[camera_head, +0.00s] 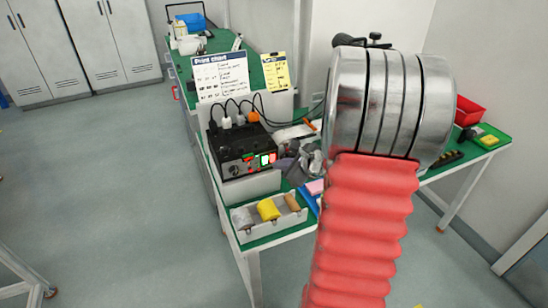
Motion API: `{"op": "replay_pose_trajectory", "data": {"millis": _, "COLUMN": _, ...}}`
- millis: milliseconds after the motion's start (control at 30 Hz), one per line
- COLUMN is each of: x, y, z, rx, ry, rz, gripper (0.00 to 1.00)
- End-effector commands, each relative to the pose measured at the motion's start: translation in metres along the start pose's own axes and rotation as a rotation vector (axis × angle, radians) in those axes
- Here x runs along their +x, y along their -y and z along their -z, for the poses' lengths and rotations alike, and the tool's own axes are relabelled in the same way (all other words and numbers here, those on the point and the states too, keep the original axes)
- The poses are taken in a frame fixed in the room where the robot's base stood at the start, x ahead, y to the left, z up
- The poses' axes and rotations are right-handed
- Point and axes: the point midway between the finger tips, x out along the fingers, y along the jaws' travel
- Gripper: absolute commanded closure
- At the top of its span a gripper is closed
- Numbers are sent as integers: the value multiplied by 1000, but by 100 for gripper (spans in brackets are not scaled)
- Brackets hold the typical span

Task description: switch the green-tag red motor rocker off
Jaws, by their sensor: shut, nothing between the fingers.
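A black control box (229,152) stands on the near end of the green-topped bench. Its front face has a dark knob at the left, a small red part (250,158) near the middle, and a lit red and green patch (268,159) at the right. The rocker and its tag are too small to tell apart, and so is the rocker's position. My gripper (309,160) appears as a small grey metal shape to the right of the box, apart from its front face. It looks shut and empty, and my red-sleeved arm partly hides it.
Plugs and black cables rise behind the box. A white tray (241,230) with a yellow piece stands in front. A print chart (221,75) and a yellow sheet (275,72) stand behind. A red bin (468,110) is at right. Open floor lies left.

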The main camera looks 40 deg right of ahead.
Motion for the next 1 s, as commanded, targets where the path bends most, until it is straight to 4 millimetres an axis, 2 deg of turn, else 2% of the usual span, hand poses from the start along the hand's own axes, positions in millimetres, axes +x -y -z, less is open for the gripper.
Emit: {"op": "replay_pose_trajectory", "data": {"millis": 1000, "x": 6, "y": 5, "z": -5, "rx": 0, "ry": -1, "rz": 0, "gripper": 100}}
